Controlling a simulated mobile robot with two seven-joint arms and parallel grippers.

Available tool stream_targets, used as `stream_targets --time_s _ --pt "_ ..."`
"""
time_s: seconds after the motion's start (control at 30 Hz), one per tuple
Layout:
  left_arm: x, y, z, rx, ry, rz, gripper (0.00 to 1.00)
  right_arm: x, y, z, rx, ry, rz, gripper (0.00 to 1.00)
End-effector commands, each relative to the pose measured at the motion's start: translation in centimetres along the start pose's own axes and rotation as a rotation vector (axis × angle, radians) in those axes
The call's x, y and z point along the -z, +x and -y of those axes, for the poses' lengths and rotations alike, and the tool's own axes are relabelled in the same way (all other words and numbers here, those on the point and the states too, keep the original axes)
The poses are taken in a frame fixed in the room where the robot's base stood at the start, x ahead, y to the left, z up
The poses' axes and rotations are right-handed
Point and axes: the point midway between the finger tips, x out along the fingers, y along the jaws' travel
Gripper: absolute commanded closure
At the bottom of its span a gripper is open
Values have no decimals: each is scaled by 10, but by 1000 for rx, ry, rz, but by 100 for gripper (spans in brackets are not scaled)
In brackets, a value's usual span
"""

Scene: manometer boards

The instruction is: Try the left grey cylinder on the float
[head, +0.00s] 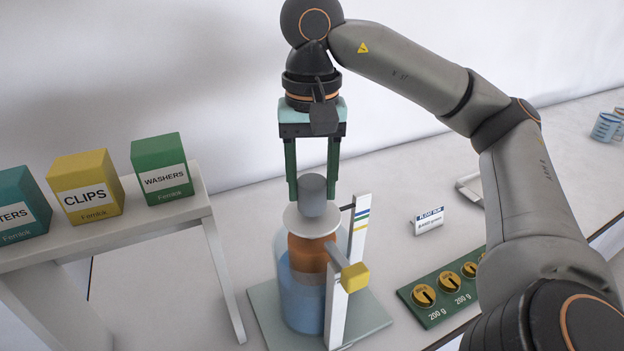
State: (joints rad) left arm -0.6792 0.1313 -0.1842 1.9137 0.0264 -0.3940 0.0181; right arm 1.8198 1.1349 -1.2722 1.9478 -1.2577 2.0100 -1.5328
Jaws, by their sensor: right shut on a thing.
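A small grey cylinder (313,192) stands upright between the fingers of my right gripper (313,190), which is shut on it from above. The cylinder is at the white disc (311,222) on top of the float. Its lower end appears to meet the disc, but I cannot tell whether its weight rests there. The float's orange body (308,256) sits below the disc in a clear vessel of blue liquid (302,298). A white upright scale (348,262) with coloured bands and a yellow-ended pointer (354,276) stand beside it. My left gripper is not in view.
A green board (440,299) with several round brass weights, marked 200 g, lies at right. A small label card (428,221) stands behind it. A white shelf (110,232) at left carries teal, yellow and green boxes. Striped cups (606,126) stand far right.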

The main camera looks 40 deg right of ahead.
Motion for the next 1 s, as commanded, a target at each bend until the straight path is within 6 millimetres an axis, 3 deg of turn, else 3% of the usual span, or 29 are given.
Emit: stream_targets --time_s 0.77,0.8,1.0 --pt "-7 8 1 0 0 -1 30 0 14 0 0 0 0 100" --pt "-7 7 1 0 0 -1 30 0 13 0 1 0 0 46" --pt "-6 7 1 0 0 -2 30 0 13 0 0 0 0 23"
